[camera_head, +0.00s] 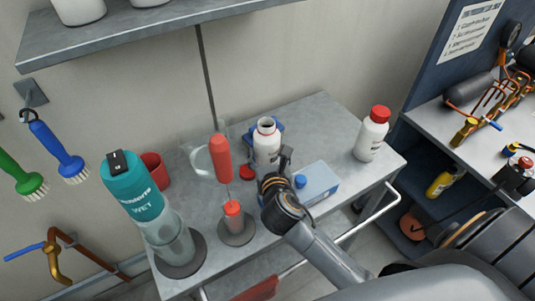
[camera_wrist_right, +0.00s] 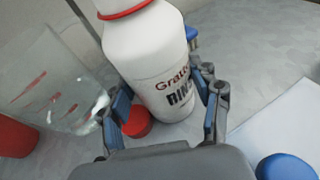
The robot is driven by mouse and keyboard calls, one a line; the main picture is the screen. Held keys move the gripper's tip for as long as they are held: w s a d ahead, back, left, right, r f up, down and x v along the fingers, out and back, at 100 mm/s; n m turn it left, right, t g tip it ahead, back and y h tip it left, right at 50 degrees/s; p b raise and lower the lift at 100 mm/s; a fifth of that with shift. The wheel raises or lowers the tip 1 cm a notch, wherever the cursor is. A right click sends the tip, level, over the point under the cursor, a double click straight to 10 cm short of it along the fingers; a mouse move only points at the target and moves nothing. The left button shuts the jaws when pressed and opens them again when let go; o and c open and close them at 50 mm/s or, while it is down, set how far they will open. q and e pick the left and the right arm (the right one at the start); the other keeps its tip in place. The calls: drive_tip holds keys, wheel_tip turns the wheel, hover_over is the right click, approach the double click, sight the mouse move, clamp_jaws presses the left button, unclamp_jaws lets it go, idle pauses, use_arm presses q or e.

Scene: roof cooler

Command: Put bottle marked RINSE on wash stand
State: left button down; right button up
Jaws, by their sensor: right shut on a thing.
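The white bottle marked RINSE (camera_head: 266,146) has an open mouth and a red ring at its neck. It is near the middle of the grey table (camera_head: 310,122); I cannot tell whether its base touches the top. In the right wrist view the bottle (camera_wrist_right: 150,55) shows part of its label, with the fingers on both sides. My right gripper (camera_head: 284,160) is shut on it, and its fingers also show in the wrist view (camera_wrist_right: 166,108). A loose red cap (camera_head: 247,173) lies beside the bottle. My left gripper is not in view. I cannot tell which surface is the wash stand.
Another white bottle (camera_head: 372,136) with a red cap stands to the right. A shelf (camera_head: 150,28) hangs above.

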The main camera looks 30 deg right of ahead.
drive_tip(key=shift+f, duration=0.1)
drive_tip(key=o, duration=1.2)
drive_tip(key=shift+c, duration=0.2)
drive_tip(key=v, duration=1.2)
drive_tip(key=shift+b, duration=0.3)
